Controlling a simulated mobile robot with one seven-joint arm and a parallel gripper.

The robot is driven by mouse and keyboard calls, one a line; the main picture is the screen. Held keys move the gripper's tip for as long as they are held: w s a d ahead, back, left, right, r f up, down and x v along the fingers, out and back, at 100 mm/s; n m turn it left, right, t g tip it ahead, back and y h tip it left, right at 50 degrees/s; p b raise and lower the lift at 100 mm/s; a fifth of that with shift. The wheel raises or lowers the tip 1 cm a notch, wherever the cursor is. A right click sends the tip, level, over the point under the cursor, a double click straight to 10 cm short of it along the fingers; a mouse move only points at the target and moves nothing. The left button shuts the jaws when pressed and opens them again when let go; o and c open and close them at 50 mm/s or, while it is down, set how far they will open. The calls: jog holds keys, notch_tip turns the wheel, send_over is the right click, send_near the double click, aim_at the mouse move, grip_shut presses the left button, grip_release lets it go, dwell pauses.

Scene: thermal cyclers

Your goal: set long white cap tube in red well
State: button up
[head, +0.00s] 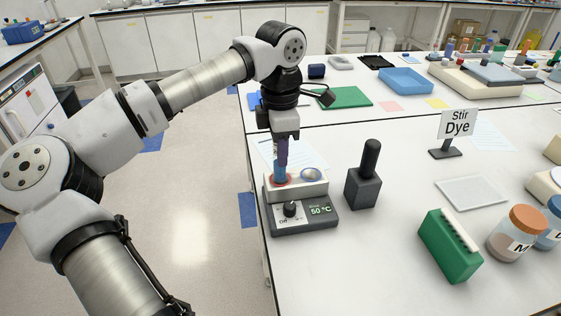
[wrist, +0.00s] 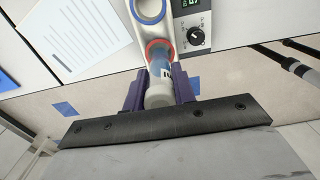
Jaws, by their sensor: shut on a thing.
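The tube (wrist: 159,70) has a white cap and a blue body. My gripper (wrist: 159,92) is shut on it around the cap, with one purple finger on each side. In the head view my gripper (head: 281,148) points down above the heater block, and the blue tube (head: 280,171) hangs upright under it. The red-ringed well (head: 287,183) is on the left of the block's white top. The tube's lower end is at this red ring, which also shows in the wrist view (wrist: 150,44). I cannot tell how deep the tip sits.
A blue-ringed well (head: 311,174) is right of the red one. The heater's front (head: 305,215) has a knob and a 50 °C display. A dark block with an upright handle (head: 365,180) stands close on the right. A green rack (head: 450,245) and jars (head: 517,230) stand farther right.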

jog(key=shift+f+p, duration=0.35)
jog(key=shift+f, duration=1.85)
jog(key=shift+f, duration=0.1)
jog(key=o, duration=1)
notch_tip(320, 180, up, 12)
jog(key=shift+r+b, duration=0.15)
jog(key=shift+b, duration=0.7)
